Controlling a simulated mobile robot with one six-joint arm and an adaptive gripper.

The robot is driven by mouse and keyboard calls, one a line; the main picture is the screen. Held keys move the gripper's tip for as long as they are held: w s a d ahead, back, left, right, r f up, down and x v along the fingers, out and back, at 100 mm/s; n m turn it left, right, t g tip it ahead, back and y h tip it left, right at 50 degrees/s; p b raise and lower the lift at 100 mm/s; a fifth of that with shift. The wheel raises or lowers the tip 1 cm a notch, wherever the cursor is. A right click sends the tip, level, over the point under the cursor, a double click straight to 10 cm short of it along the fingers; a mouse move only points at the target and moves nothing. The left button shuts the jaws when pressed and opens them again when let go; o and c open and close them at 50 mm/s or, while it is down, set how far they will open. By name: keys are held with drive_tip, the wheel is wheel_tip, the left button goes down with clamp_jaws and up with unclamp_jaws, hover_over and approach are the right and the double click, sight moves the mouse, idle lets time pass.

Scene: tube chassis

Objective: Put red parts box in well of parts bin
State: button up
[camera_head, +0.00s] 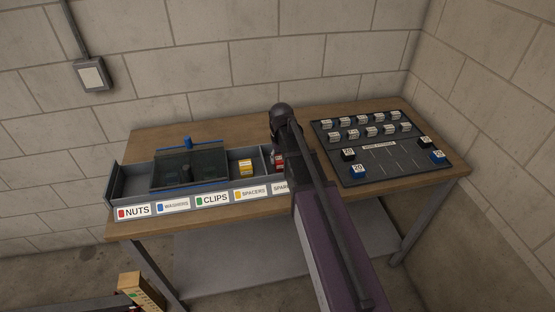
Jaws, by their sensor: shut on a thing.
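The parts bin (117,188) is a long grey tray on the workbench. Its front labels read NUTS with a red mark, WASHERS with blue, CLIPS with green and SPACERS with yellow; a last label at the right is partly hidden by my arm. The red parts box (279,162) shows as a small red and white patch at the bin's right end, mostly hidden behind my arm. My gripper (283,157) is largely hidden there too, shut on the red box. Whether the box touches the bin floor cannot be seen. The NUTS well at the far left looks empty.
A yellow box (245,166) sits in the SPACERS well. A dark board (380,160) with several small labelled blocks lies at the right. Bare wood (235,135) lies behind the bin.

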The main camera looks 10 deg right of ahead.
drive_tip(key=shift+f, duration=0.2)
drive_tip(key=o, duration=1.2)
drive_tip(key=shift+r, duration=0.25)
wheel_tip(320, 180, up, 12)
drive_tip(key=p, duration=1.2)
drive_tip(key=s+a, duration=0.1)
drive_tip(key=s, duration=1.6)
drive_tip(key=shift+s, duration=0.35)
